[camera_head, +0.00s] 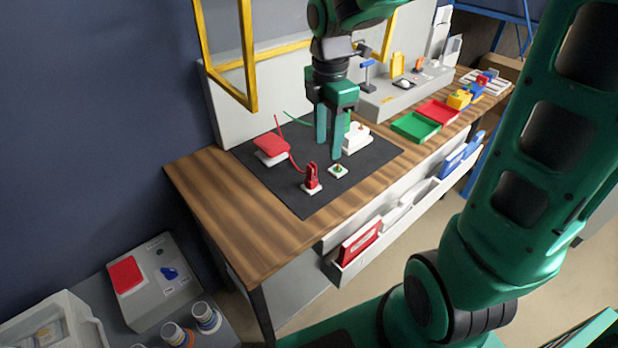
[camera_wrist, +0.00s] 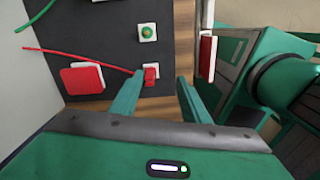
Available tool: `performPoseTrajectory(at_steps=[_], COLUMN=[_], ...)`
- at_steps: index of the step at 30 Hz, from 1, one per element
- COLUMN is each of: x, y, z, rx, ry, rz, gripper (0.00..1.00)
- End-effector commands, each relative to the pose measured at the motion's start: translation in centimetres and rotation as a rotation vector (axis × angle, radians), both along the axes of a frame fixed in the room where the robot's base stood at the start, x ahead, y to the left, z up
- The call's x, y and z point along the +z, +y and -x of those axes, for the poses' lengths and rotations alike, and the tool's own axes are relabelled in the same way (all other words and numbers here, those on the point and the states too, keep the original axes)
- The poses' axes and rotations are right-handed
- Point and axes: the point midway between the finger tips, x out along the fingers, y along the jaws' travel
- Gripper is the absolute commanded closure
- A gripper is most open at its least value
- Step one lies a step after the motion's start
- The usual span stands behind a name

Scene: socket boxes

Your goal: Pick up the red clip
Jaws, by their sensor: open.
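The red clip (camera_head: 312,176) stands upright on a small white base on the black mat (camera_head: 305,202), near the mat's front edge. In the wrist view the red clip (camera_wrist: 151,73) shows beside the tip of the left finger, toward the space between the fingers. My gripper (camera_head: 329,150) is open and empty, pointing down over the mat. In the head view it is above and slightly right of the clip. In the wrist view my gripper (camera_wrist: 160,77) has its two fingers well apart. I cannot tell the exact height gap to the clip.
A red block on a white base (camera_head: 271,147) with a red wire is left of the clip. A green-topped white piece (camera_head: 338,171) is close on its right. A white block (camera_head: 356,137) stands behind. Green (camera_head: 415,127) and red trays (camera_head: 438,112) lie farther right.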

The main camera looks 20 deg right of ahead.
Motion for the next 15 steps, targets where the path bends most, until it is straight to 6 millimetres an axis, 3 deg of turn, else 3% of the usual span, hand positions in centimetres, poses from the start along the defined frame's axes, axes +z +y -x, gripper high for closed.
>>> performPoseTrajectory(at_steps=[6, 15], x=[-0.6, -4.6], y=[2.4, 2.6], z=[-1.5, -1.5], rx=[0.210, 0.223], ry=[0.005, 0.006], rz=[-0.019, -0.020], gripper=[0.58, 0.58])
